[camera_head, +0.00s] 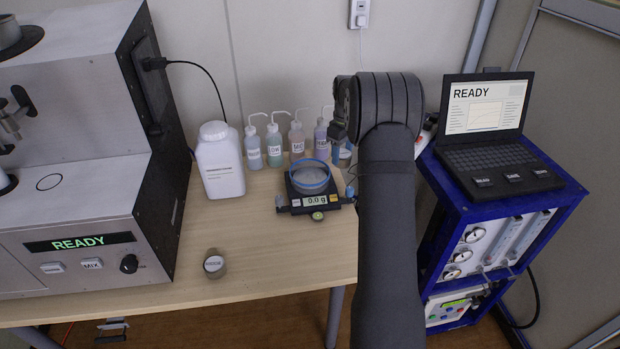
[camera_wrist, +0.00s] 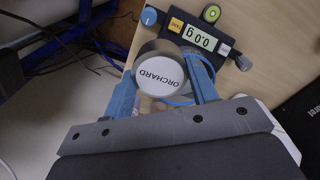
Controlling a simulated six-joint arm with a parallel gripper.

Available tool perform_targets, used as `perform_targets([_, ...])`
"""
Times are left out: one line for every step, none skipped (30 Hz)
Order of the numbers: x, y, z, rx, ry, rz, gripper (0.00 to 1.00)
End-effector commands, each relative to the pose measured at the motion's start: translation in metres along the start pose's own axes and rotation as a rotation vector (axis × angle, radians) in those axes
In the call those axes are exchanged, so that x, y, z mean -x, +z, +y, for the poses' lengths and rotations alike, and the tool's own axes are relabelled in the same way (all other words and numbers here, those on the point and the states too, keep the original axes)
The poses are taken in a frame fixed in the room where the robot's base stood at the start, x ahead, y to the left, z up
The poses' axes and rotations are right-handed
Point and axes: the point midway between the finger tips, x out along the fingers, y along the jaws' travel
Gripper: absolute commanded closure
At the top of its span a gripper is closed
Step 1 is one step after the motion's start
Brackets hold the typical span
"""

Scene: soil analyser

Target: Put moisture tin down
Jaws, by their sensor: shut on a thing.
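My gripper (camera_wrist: 165,85) has its blue fingers closed on both sides of a round grey moisture tin (camera_wrist: 160,70) with a white lid marked ORCHARD. In the head view my gripper (camera_head: 342,154) is at the back right of the balance, largely hidden by my dark arm, and the tin is barely visible. The balance (camera_head: 317,200) carries a blue-rimmed round dish (camera_head: 310,177) and reads 0.0 g. In the wrist view the tin overlaps the balance (camera_wrist: 198,39) and hides part of the dish. I cannot tell the tin's height above the surface.
A second small tin (camera_head: 214,264) stands near the table's front edge. Several wash bottles (camera_head: 275,145) and a white jug (camera_head: 219,162) line the back. A READY machine (camera_head: 80,225) stands left, a laptop (camera_head: 490,140) on a blue rack right.

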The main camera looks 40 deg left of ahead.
Motion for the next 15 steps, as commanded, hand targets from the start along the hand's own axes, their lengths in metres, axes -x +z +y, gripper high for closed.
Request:
perform_targets([0.001,-0.001,0.005,-0.002,0.001,0.001,0.71])
perform_targets([0.002,-0.001,0.007,-0.002,0.001,0.001,0.71])
perform_targets([0.002,-0.002,0.009,-0.002,0.001,0.001,0.71])
perform_targets([0.001,-0.004,0.01,-0.002,0.0,0.0,0.71])
perform_targets([-0.001,-0.006,0.009,-0.002,-0.001,0.0,0.71])
perform_targets([-0.004,-0.011,0.009,-0.001,-0.001,-0.001,0.71])
perform_targets([-0.006,-0.016,0.007,-0.001,-0.001,0.0,0.71])
perform_targets([-0.01,-0.021,0.006,0.0,-0.001,-0.001,0.71])
perform_targets([-0.016,-0.029,0.003,0.001,-0.002,-0.001,0.71])
perform_targets([-0.02,-0.036,0.001,0.001,-0.001,-0.001,0.71])
perform_targets([-0.024,-0.043,-0.002,0.0,-0.001,-0.001,0.71])
perform_targets([-0.03,-0.052,-0.004,0.001,-0.001,-0.001,0.71])
perform_targets([-0.034,-0.059,-0.006,0.001,-0.001,-0.001,0.71])
perform_targets([-0.038,-0.065,-0.009,0.0,-0.001,-0.001,0.71])
perform_targets([-0.044,-0.074,-0.011,0.001,-0.001,-0.001,0.71])
